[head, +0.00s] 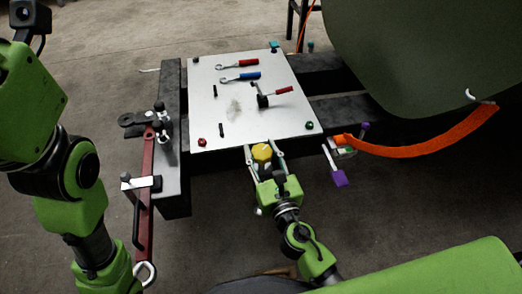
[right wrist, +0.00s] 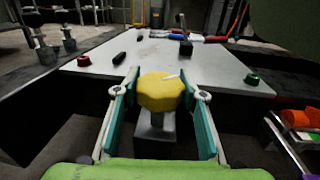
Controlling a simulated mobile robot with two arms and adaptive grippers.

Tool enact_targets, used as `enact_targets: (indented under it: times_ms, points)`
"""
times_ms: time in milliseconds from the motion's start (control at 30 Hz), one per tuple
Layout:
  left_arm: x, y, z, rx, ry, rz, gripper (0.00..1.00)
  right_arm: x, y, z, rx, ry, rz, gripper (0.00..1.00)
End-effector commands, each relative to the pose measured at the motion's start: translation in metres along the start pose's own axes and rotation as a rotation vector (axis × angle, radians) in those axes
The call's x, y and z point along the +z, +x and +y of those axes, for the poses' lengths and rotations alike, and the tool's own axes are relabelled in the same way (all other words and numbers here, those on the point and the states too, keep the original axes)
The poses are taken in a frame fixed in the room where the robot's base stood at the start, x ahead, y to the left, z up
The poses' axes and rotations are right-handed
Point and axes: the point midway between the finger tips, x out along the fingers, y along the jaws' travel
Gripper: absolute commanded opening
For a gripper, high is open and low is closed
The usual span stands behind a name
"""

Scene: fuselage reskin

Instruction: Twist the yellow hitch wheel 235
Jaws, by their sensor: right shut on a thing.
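The yellow hitch wheel (head: 261,152) is a faceted knob at the near edge of the white plate. It also shows in the right wrist view (right wrist: 160,92), on a grey block, with a pale pointer mark on its top towards the upper right. My right gripper (head: 264,158) reaches it from the near side. In the right wrist view its teal-padded fingers (right wrist: 163,100) stand on both sides of the wheel, shut on it. The wheel's underside is partly hidden. My left arm is at the left of the head view; its gripper is out of frame.
A red bar (head: 146,200) with clamps is at left. An orange strap (head: 430,145) and a dark green panel (head: 425,50) are at right.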

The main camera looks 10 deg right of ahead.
Motion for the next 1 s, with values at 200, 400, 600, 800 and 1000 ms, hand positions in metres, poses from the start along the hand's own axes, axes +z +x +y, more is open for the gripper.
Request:
enact_targets:
  times_ms: [200,400,600,800,1000]
  points:
    - [-0.0005,-0.0003,0.0005,0.001,0.000,0.000,0.40,-0.0007,-0.0001,-0.0003,-0.059,0.000,0.001,0.17]
    - [-0.0013,0.0006,0.0005,0.001,0.000,0.004,0.40,-0.0006,-0.0001,-0.0010,-0.076,-0.001,0.001,0.17]
    - [-0.0021,0.0014,0.0003,0.000,0.000,0.007,0.40,-0.0007,0.0000,-0.0010,-0.076,-0.001,0.001,0.17]
    - [-0.0024,0.0017,0.0002,0.000,0.000,0.008,0.40,-0.0007,0.0000,-0.0010,-0.075,-0.001,0.001,0.56]
    - [-0.0025,0.0018,0.0002,0.000,0.000,0.009,0.40,-0.0005,0.0001,-0.0007,-0.074,-0.001,0.001,0.56]
